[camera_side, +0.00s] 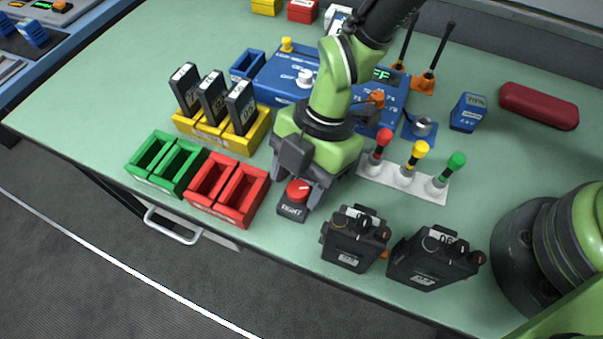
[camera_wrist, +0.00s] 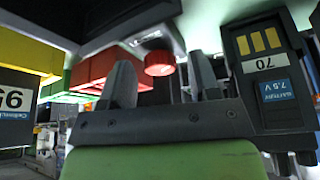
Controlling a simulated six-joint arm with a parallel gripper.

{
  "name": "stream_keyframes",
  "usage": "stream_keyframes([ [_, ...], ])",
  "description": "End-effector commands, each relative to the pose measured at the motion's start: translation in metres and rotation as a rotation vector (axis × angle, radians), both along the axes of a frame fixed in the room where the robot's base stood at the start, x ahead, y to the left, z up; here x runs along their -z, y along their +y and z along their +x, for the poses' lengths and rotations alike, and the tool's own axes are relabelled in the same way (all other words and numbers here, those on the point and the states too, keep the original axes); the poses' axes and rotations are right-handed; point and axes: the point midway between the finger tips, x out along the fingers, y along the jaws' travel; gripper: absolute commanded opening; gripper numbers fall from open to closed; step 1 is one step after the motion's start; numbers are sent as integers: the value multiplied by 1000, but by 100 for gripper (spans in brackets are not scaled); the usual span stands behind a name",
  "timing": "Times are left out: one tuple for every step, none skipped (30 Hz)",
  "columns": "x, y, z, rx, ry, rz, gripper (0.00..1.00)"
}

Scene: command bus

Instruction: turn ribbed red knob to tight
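The red knob (camera_side: 298,190) sits on a small dark block with white lettering near the table's front edge. A pale mark shows on its top, but I cannot read which setting it points to. My gripper (camera_side: 300,182) is pointed down at the knob, with a finger on either side of it. In the wrist view the knob (camera_wrist: 159,63) shows its ribbed side in the gap between the two separated fingers of my gripper (camera_wrist: 163,82). Gaps show between fingers and knob there, so the gripper is open. Part of the block is hidden by the fingers.
Red bins (camera_side: 213,207) stand close on the left, with green bins (camera_side: 149,180) beyond. Dark handheld units (camera_side: 353,262) stand close on the right. Coloured levers on a white plate (camera_side: 437,196) and a blue console (camera_side: 275,77) stand behind.

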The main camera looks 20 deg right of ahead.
Motion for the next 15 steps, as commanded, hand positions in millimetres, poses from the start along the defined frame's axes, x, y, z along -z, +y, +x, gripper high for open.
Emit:
stream_keyframes([
  [0,0,0,0,0,0,56],
  [0,0,0,0,0,0,56],
  [0,0,0,-1,0,0,56],
  [0,0,0,-1,0,0,56],
  [0,0,0,-1,0,0,56],
  [-2,-1,1,-1,0,0,56],
  [-4,-1,1,-1,-1,1,56],
  [-7,-2,2,1,-1,2,56],
  [-11,-3,3,1,-2,2,56],
  [-15,-5,4,1,-3,3,56],
  [-20,-7,5,1,-3,3,56],
  [-27,-10,6,1,-3,3,56],
  [-33,-11,7,2,-4,3,56],
  [-39,-14,9,1,-4,4,56],
  [-47,-17,10,0,-5,4,56],
])
